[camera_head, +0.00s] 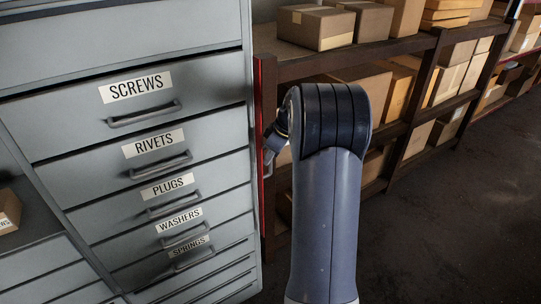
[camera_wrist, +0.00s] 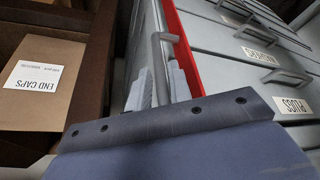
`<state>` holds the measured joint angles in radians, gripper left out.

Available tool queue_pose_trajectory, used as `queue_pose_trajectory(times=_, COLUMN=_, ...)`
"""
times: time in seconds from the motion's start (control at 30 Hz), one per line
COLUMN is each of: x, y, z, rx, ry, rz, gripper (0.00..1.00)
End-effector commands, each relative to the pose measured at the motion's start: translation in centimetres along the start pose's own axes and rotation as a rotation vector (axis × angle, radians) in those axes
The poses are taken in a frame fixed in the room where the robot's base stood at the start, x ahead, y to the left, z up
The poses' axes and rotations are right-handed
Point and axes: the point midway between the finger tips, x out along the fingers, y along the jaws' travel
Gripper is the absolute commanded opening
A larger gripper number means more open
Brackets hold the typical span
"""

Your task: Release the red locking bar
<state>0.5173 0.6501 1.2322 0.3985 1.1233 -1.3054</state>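The red locking bar (camera_head: 267,90) runs upright along the right front edge of the grey drawer cabinet. In the wrist view the bar (camera_wrist: 193,50) slants down beside the drawers, with a grey handle (camera_wrist: 157,65) standing out from it. My gripper (camera_head: 275,145) is at the bar, mostly hidden behind my arm in the head view. In the wrist view my gripper (camera_wrist: 160,88) has its two pale ribbed fingers apart, one on each side of the handle. I see gaps between handle and fingers, though contact low down is hidden.
The cabinet's drawers have grey handles and labels such as SCREWS (camera_head: 135,87) and RIVETS (camera_head: 153,143). A wooden shelf (camera_head: 415,75) with several cardboard boxes stands close to the right. An END CAPS box (camera_wrist: 40,90) is left in the wrist view. Bare floor (camera_head: 460,220) lies right.

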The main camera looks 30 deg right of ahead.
Motion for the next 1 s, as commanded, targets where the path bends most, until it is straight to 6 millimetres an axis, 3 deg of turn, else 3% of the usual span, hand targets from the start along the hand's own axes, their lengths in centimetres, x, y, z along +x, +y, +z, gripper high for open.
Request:
queue_pose_trajectory(times=0.27, x=-0.7, y=0.0, z=0.0, rx=0.0, ry=0.0, rz=0.0, gripper=0.2)
queue_pose_trajectory(times=0.7, x=-8.8, y=0.1, z=0.0, rx=0.001, ry=0.0, rz=0.003, gripper=0.2)
queue_pose_trajectory(times=1.0, x=-10.8, y=0.0, z=0.0, rx=0.001, ry=0.0, rz=0.0, gripper=0.2)
